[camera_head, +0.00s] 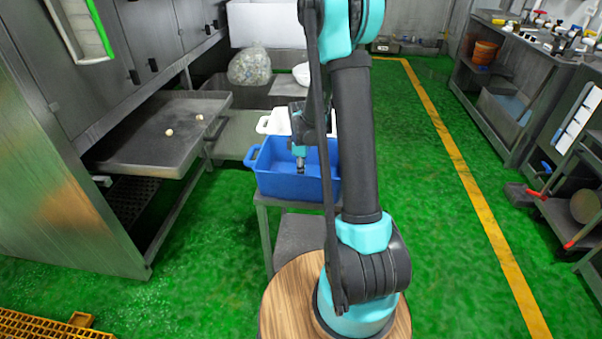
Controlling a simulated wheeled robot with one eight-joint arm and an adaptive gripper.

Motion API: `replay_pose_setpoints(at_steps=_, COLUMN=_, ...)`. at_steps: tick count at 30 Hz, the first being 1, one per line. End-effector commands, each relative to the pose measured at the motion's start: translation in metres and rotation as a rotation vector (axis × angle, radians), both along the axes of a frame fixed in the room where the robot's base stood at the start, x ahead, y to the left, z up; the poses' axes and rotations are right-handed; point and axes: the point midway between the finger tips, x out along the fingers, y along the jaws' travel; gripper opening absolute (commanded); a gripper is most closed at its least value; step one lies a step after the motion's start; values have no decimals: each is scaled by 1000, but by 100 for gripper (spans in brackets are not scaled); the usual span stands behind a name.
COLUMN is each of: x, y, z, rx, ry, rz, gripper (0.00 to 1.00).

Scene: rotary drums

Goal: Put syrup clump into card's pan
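Two small pale beige lumps, one nearer (169,132) and one farther (199,117), lie apart on a grey metal tray (150,150) at the left; either may be the syrup clump. My gripper (300,168) points down over the blue bin (284,184), well to the right of the tray. Its fingertips are too small to show whether they are open or shut, or whether they hold anything. My arm hides part of the blue bin. I cannot tell which container is the card's pan; no card is clearly readable.
A white bin (268,124) stands behind the blue bin on a small stand (262,225). A clear bag (250,66) sits farther back. A steel cabinet (50,130) borders the left tray. Benches (500,100) line the right. Green floor (450,240) is open at the right.

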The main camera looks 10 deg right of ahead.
Motion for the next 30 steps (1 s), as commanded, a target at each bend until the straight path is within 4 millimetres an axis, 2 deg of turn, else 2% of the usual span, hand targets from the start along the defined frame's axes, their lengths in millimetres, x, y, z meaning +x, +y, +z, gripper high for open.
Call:
replay_pose_setpoints(at_steps=10, x=0, y=0, z=-4, rx=0, ry=0, rz=0, gripper=12)
replay_pose_setpoints(at_steps=11, x=0, y=0, z=-3, rx=0, ry=0, rz=0, gripper=29)
replay_pose_setpoints(at_steps=15, x=0, y=0, z=-3, rx=0, ry=0, rz=0, gripper=46)
replay_pose_setpoints(at_steps=25, x=0, y=0, z=-2, rx=0, ry=0, rz=0, gripper=47)
replay_pose_setpoints(at_steps=30, x=0, y=0, z=12, rx=0, ry=0, rz=0, gripper=47)
